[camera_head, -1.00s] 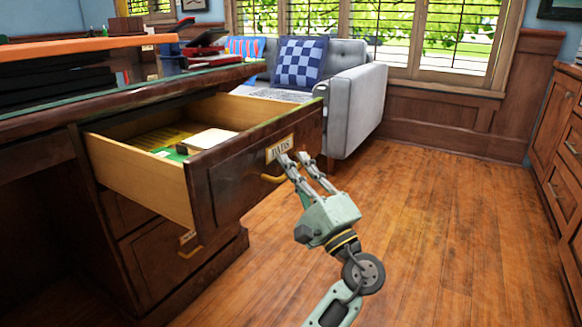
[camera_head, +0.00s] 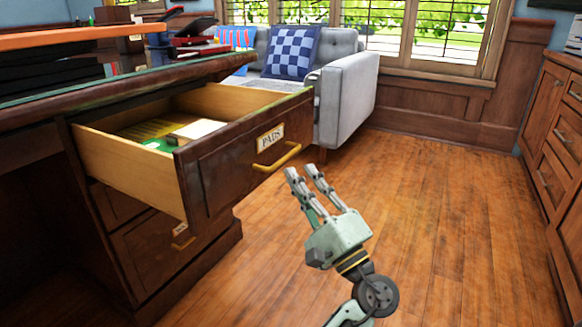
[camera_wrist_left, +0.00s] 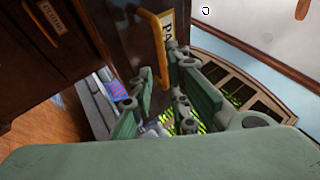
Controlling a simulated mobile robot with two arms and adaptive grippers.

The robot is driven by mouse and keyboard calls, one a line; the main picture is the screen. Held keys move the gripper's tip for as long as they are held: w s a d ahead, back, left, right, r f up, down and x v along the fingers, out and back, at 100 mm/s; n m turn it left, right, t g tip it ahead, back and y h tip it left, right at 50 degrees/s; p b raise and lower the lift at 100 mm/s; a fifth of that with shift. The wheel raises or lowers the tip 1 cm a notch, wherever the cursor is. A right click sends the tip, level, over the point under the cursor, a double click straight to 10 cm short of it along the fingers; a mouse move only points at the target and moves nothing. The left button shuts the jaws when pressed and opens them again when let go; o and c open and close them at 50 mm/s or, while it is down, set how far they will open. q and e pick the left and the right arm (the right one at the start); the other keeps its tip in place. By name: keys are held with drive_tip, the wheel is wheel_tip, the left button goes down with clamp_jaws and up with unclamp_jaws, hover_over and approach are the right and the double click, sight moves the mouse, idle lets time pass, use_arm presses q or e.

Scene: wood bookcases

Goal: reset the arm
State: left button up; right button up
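My left gripper (camera_head: 306,176) is in front of and to the right of the open desk drawer (camera_head: 235,165). Its two fingers are apart and nothing is between them. A gap of floor shows between the fingers and the drawer's yellow handle (camera_head: 277,160). The drawer front carries a "PADS" label (camera_head: 270,139). Inside the drawer lie a pale pad (camera_head: 197,130) and yellow and green items. In the left wrist view, the gripper fingers (camera_wrist_left: 158,110) are spread, with the yellow handle (camera_wrist_left: 155,45) beyond them. My right gripper is in neither view.
The wooden desk (camera_head: 120,86) stands at the left with items on top. A closed lower drawer (camera_head: 160,250) is below the open one. A grey sofa (camera_head: 345,95) is behind, and wooden cabinets (camera_head: 550,140) line the right. The floor (camera_head: 430,220) between is clear.

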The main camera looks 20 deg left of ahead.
use_arm(q)
drive_tip(key=shift+s+d+f, duration=0.3)
drive_tip(key=shift+d+f, duration=0.05)
drive_tip(key=shift+d, duration=0.15)
